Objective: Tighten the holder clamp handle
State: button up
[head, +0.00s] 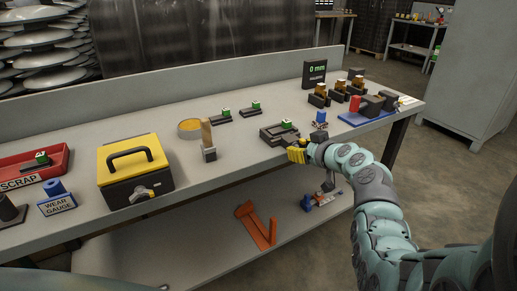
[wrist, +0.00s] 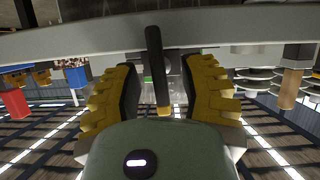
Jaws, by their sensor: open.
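The holder (head: 273,135) is a dark grey block on the workbench, right of its middle, with a green-and-white piece (head: 287,124) on it. My gripper (head: 297,152), with yellow fingers, is at the holder's front right side, by the bench's front edge. In the wrist view my gripper (wrist: 160,75) is open, one finger on each side. A dark upright rod, which looks like the clamp handle (wrist: 154,62), stands between the fingers with gaps on both sides. In the head view the handle is not clearly visible.
A black display (head: 315,74) reading 0 mm stands behind. Right are dark blocks with amber tops (head: 337,91) and a blue-based vise (head: 368,113). Left are a wooden-topped post (head: 208,140), a yellow-lidded toolbox (head: 135,172) and a red scrap tray (head: 30,172). Orange tools (head: 257,225) lie on the lower shelf.

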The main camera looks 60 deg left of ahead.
jog(key=shift+o, duration=0.5)
jog(key=shift+s, duration=0.1)
grip_shut()
jog(key=shift+d+f+b, duration=0.1)
jog(key=shift+b, duration=0.2)
jog(key=m+b, duration=0.1)
jog(key=g+b, duration=0.1)
jog(key=m+b, duration=0.1)
jog(key=shift+w+f+m+g, duration=0.25)
jog(key=shift+w+m+g, duration=0.05)
jog(key=shift+w, duration=0.05)
jog(key=m+g+b, duration=0.1)
jog(key=m+b, duration=0.1)
jog(key=m+g+b, duration=0.1)
jog(key=m+b, duration=0.1)
jog(key=b, duration=0.1)
jog(key=shift+w+f+g+y, duration=0.15)
jog(key=shift+g+y, duration=0.25)
jog(key=shift+f+m+g+y+b, duration=0.1)
jog(key=shift+m+g+y+b, duration=0.55)
jog(key=shift+m+b, duration=1.25)
jog(key=shift+m+g+y+b, duration=0.65)
jog(key=shift+m+b, duration=1.05)
jog(key=shift+b, duration=0.25)
